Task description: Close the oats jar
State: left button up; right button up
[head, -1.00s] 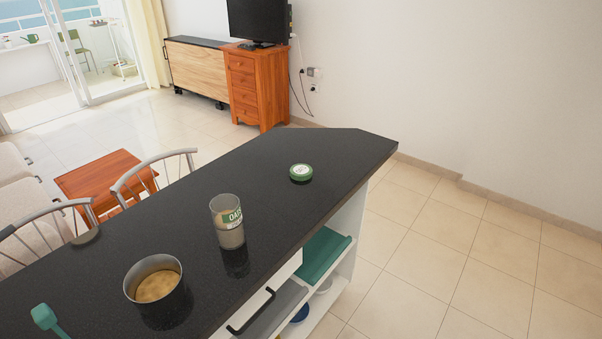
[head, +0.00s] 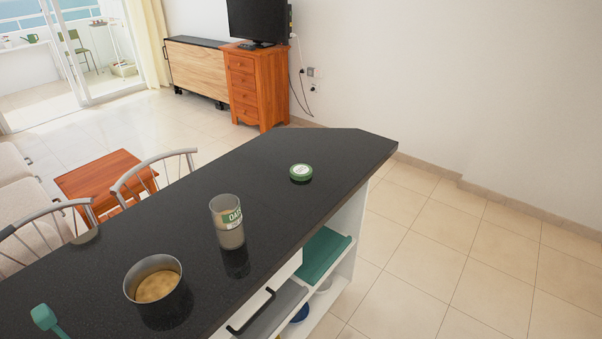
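The oats jar (head: 228,222) stands upright and open on the black countertop in the head view. It is clear, with a green and white label and pale contents in its lower part. A round green lid (head: 300,172) with a white centre lies flat on the counter, farther back and to the right of the jar, apart from it. Neither of my grippers shows in the head view.
A metal pot (head: 153,281) with tan contents stands left of the jar. A green utensil (head: 46,318) lies at the lower left. The counter (head: 330,150) is clear around the lid. Shelves (head: 318,262) are open below its right edge. Chairs (head: 155,175) stand behind it.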

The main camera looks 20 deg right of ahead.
aim_at(224, 209)
jog(key=i+l+u, duration=0.2)
jog(key=l, duration=0.3)
jog(key=i+l+u, duration=0.2)
jog(key=l, duration=0.3)
jog(key=l+u, duration=0.2)
jog(key=l, duration=0.3)
jog(key=i+l+u, duration=0.2)
jog(key=l, duration=0.35)
jog(key=k, duration=0.05)
